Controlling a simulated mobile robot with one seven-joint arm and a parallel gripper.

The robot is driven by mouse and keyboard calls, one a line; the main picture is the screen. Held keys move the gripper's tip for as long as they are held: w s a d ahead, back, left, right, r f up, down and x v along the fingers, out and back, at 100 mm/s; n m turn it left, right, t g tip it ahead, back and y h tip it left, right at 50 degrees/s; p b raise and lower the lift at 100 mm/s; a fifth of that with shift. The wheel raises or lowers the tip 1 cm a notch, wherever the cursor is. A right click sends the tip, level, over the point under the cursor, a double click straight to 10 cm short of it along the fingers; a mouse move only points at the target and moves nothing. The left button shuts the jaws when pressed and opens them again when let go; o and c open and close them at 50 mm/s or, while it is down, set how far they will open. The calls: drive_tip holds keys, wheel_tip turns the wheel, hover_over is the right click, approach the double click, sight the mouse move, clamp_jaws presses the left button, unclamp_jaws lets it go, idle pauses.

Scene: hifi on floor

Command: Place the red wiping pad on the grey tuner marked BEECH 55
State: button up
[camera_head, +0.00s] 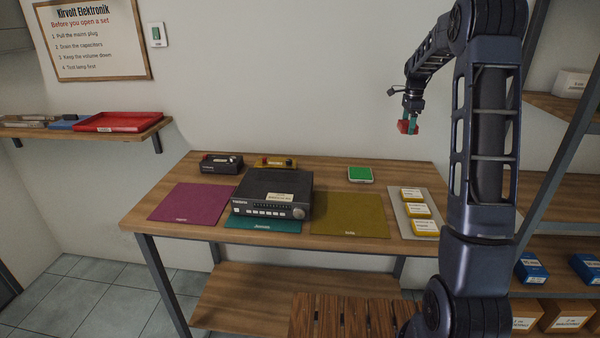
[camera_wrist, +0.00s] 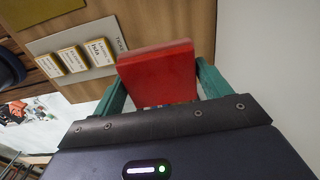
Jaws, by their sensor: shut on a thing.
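The red wiping pad (camera_head: 407,127) is held in my gripper (camera_head: 410,118), well above the back right of the table and near the wall. In the wrist view the red pad (camera_wrist: 158,75) sits between the two green fingers of my gripper (camera_wrist: 160,88), which are shut on it. A dark grey box-shaped set (camera_head: 272,193) with a knob and front buttons stands on the teal mat (camera_head: 262,224). A pale label lies on its top, too small to read, so I cannot tell whether it is BEECH 55. The pad is apart from it.
The table (camera_head: 405,177) also bears a magenta mat (camera_head: 190,203), an olive mat (camera_head: 349,213), a green pad (camera_head: 360,174), two small boxes behind the set, and a grey tray (camera_head: 400,222) with yellow boxes. A shelf with a red tray (camera_head: 118,121) is left.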

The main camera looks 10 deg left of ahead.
drive_tip(key=s+a+r+n, duration=0.2)
drive_tip(key=s+a, duration=0.1)
drive_tip(key=a, duration=1.2)
wheel_tip(320, 180, up, 6)
drive_tip(key=n, duration=0.7)
hover_over(275, 183)
wheel_tip(275, 183, down, 20)
drive_tip(key=shift+f, duration=0.1)
drive_tip(key=o, duration=1)
drive_tip(key=shift+f, duration=0.1)
